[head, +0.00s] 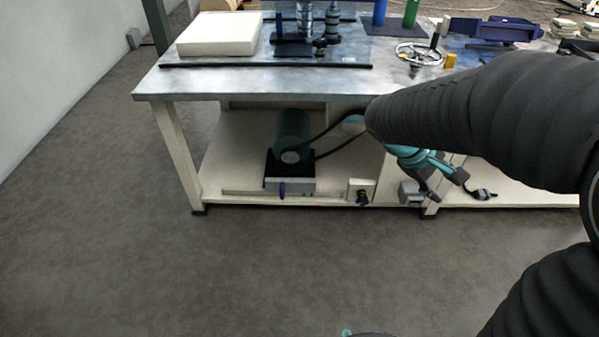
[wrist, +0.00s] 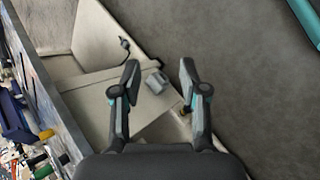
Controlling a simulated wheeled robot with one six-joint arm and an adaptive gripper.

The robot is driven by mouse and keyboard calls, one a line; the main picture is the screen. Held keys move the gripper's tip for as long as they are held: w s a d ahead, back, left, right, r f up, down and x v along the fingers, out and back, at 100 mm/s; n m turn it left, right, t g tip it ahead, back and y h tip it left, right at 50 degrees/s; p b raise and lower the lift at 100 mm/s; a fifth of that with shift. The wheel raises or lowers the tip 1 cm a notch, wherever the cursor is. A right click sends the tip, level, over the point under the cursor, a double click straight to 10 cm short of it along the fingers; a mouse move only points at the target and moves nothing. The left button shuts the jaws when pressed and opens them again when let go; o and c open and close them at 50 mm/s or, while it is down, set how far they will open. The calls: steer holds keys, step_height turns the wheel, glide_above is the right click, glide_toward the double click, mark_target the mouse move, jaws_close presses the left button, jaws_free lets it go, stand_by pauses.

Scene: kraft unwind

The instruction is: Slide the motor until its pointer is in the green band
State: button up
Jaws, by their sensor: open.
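The motor (head: 291,132) is a dark green cylinder on the lower shelf under the bench in the head view, with a black belt (head: 335,150) running right from its pulley. A pale strip runs along the shelf edge there; I cannot make out the pointer or the green band. My gripper (head: 450,188) is open and empty, right of the motor and apart from it. In the wrist view my gripper (wrist: 160,70) points at the shelf; the motor is not seen there.
A pale box with a black knob (head: 361,192) stands between the motor and my gripper. A grey block (head: 411,193) is by my gripper, and shows in the wrist view (wrist: 156,83). The bench top (head: 200,82) overhangs the shelf. Floor (head: 200,270) in front is clear.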

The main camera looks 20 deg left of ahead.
steer(key=w+a+f+n+t+h+b, duration=0.1)
steer(key=w+a+f+n+t, duration=0.4)
steer(key=w+a+f+n, duration=0.45)
steer(key=w+a+f+n+t+h, duration=0.1)
steer(key=w+a+f+n+t, duration=0.4)
steer(key=w+a+f, duration=0.5)
steer(key=n+t+y+b, duration=0.2)
steer(key=n+t+y, duration=0.3)
steer(key=n+y, duration=0.65)
glide_toward(282, 195)
steer(key=shift+n+h, duration=0.5)
steer(key=shift+h, duration=0.05)
steer(key=w, duration=0.7)
steer(key=w+a, duration=0.1)
steer(key=w, duration=0.2)
steer(key=shift+w+a+f, duration=0.1)
steer(key=shift+w+f, duration=0.05)
steer(key=shift+w, duration=0.25)
jaws_close()
